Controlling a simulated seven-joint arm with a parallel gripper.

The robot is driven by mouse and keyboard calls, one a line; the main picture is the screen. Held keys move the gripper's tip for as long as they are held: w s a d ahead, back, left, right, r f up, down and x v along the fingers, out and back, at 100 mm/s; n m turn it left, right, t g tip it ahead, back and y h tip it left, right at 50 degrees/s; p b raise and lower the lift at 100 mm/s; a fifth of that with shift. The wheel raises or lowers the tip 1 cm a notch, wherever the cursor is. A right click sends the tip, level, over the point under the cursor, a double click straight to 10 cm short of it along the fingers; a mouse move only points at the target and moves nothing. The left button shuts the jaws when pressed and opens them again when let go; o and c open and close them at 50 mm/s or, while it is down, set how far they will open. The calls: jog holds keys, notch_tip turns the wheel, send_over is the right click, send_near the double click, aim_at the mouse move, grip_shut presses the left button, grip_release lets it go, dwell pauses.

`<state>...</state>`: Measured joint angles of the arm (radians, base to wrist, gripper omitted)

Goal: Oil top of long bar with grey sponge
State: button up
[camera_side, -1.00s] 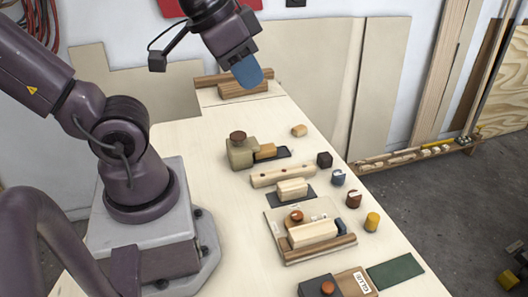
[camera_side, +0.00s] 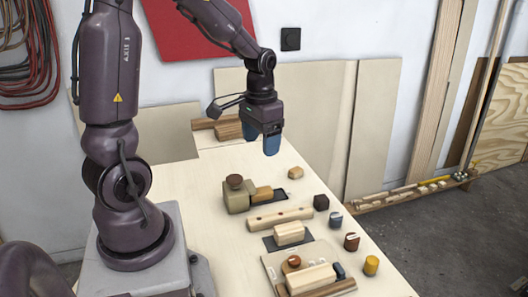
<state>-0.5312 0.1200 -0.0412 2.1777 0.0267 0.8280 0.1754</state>
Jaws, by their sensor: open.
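A long pale wooden bar (camera_side: 281,219) with dark spots along it lies on the table, in front of a grey-olive block (camera_side: 236,203) with a brown knob. I cannot tell for sure which thing is the grey sponge; a small dark blue-grey piece (camera_side: 340,271) sits at the right end of a pale block on the front board. My gripper (camera_side: 261,141) points down with blue fingertips, open and empty, above the back part of the table and behind the bar. It touches nothing.
A tan piece (camera_side: 296,173), a dark cube (camera_side: 321,202), a grey-blue jar (camera_side: 336,220), a brown jar (camera_side: 352,242) and a yellow jar (camera_side: 371,265) line the right side. A pale block (camera_side: 289,233) lies on a dark mat. The table's left side is clear.

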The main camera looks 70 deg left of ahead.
send_over(265, 189)
jog(key=s+d, duration=0.3)
notch_tip(265, 189, down, 9)
jog(key=w+a+m, duration=0.2)
jog(key=a+m, duration=0.1)
jog(key=shift+w+f, duration=0.35)
jog(key=shift+f, duration=0.05)
notch_tip(265, 189, down, 13)
jog(key=shift+r, duration=0.1)
jog(key=c, duration=1)
